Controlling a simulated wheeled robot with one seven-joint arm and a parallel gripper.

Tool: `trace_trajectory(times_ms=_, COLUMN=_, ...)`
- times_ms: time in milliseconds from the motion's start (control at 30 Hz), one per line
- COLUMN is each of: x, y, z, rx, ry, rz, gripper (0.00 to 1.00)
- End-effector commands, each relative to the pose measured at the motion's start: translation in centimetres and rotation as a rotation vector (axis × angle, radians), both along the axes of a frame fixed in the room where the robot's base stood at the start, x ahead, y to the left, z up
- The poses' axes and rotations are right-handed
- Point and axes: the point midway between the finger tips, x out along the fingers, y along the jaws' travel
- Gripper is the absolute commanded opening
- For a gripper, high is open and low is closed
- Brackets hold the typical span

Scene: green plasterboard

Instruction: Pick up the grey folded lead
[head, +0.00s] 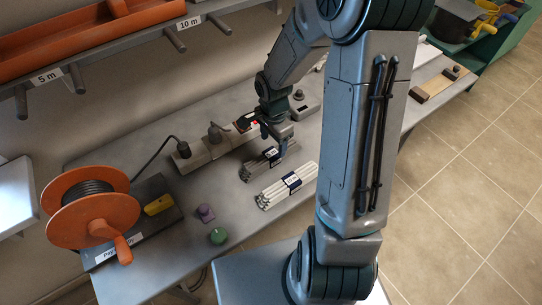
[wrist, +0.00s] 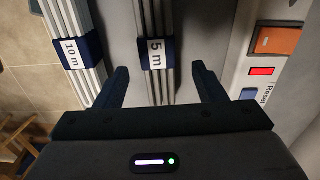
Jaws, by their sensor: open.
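The grey folded lead (head: 257,165) lies on the grey bench, a flat bundle with a dark band and white label. In the wrist view it is the bundle with the "5 m" label (wrist: 155,54), running up the picture. My gripper (head: 280,146) is open at its right end in the head view and partly hides it. In the wrist view my two fingers (wrist: 160,74) stand apart, one on each side of the lead, with gaps to it. Whether the fingertips are above it or down beside it is hard to tell.
A paler folded lead (head: 288,189) with a "10 m" label (wrist: 72,54) lies close beside. A power strip (wrist: 268,68) with an orange switch is on the other side. An orange cable reel (head: 92,208), a purple item (head: 206,213) and a green item (head: 218,236) stand left.

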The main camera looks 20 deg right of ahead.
Motion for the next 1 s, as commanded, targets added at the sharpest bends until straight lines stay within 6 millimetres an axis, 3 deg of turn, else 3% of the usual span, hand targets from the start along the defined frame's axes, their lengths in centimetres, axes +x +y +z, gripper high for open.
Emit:
trace_trajectory(times_ms=233, x=-0.2, y=0.2, z=-1.4, rx=0.0, ry=0.002, rz=0.003, gripper=0.64)
trace_trajectory(times_ms=533, x=-0.6, y=0.7, z=-5.0, rx=0.001, ry=0.001, rz=0.003, gripper=0.64)
trace_trajectory(times_ms=867, x=-0.6, y=0.6, z=-5.7, rx=-0.001, ry=-0.001, rz=0.001, gripper=0.64)
trace_trajectory(times_ms=900, x=-0.6, y=0.6, z=-5.7, rx=-0.001, ry=-0.001, rz=0.001, gripper=0.61)
trace_trajectory(times_ms=1000, x=-0.6, y=0.6, z=-5.7, rx=-0.001, ry=-0.001, rz=0.001, gripper=0.33)
